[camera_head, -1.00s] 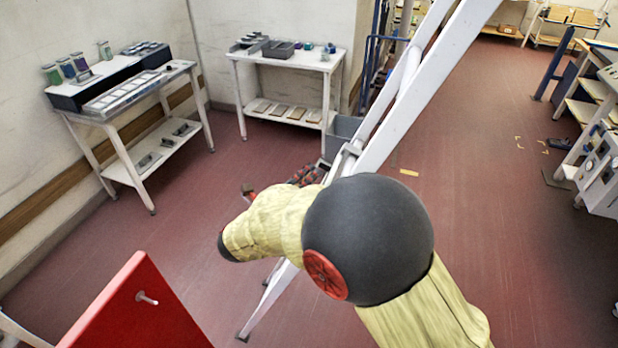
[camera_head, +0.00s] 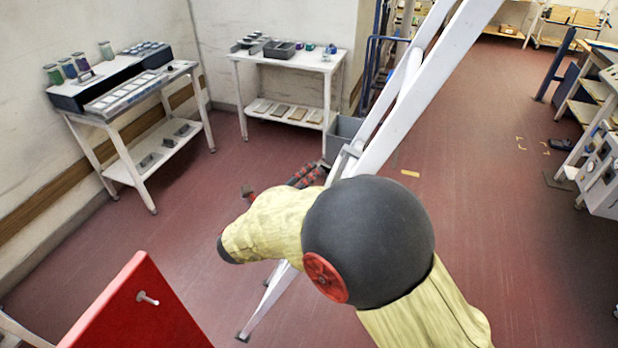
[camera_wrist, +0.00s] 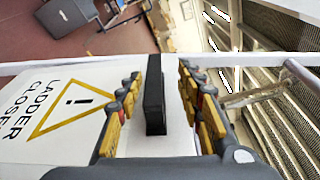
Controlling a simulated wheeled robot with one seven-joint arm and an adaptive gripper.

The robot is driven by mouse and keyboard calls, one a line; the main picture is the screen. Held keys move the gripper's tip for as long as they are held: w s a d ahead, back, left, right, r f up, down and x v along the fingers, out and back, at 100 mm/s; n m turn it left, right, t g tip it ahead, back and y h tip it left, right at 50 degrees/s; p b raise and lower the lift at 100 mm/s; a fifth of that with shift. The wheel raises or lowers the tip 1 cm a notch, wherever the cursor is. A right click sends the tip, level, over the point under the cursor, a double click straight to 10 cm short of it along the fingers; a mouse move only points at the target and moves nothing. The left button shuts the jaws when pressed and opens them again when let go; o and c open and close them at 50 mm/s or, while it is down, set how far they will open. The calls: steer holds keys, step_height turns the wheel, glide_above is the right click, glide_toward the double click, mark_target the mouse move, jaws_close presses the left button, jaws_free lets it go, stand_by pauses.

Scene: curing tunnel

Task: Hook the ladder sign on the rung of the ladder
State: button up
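The ladder sign (camera_wrist: 75,100), white with a yellow warning triangle and "LADDER CLOSED" lettering, fills the left of the wrist view. Its black upright piece (camera_wrist: 155,100) stands between the fingers of my gripper (camera_wrist: 160,72). The fingers are apart, with a gap visible on both sides of the black piece. A white bar, seemingly the rung (camera_wrist: 240,60), crosses behind the black piece's top; I cannot tell whether the sign hangs on it. In the head view the white ladder (camera_head: 418,95) leans diagonally; my arm hides the sign and most of the gripper.
A red panel with a peg (camera_head: 135,310) stands at the near left. Two white tables, one left (camera_head: 130,150) and one at the back (camera_head: 290,62), carry jars and trays. A grey bin (camera_head: 342,135) stands behind the ladder.

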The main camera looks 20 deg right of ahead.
steer(key=v, duration=1.2)
steer(key=w+a+f+n+t+y, duration=0.1)
steer(key=w+a+f+n+y, duration=0.3)
steer(key=a+n, duration=0.3)
steer(key=w+a+f+n+y, duration=0.1)
steer(key=a+f+n+y, duration=0.45)
steer(key=a+y, duration=0.2)
steer(key=s+a+r+n+g+y, duration=0.1)
steer(key=s+a+n+g+y, duration=0.3)
steer(key=s+a+n+y, duration=0.55)
steer(key=s+d+r+n+g+h, duration=0.3)
steer(key=s+d+n, duration=0.3)
steer(key=s+d, duration=0.3)
steer(key=s+d+r+n+g+h, duration=0.25)
steer(key=s+d+n, duration=0.35)
steer(key=d, duration=0.6)
steer(key=s+d+r+m+t+h, duration=0.2)
steer(key=d+r, duration=0.5)
steer(key=d, duration=0.6)
steer(key=shift+s+d+t+h, duration=0.2)
steer(key=shift+s+t+h, duration=0.2)
steer(key=shift+s, duration=0.2)
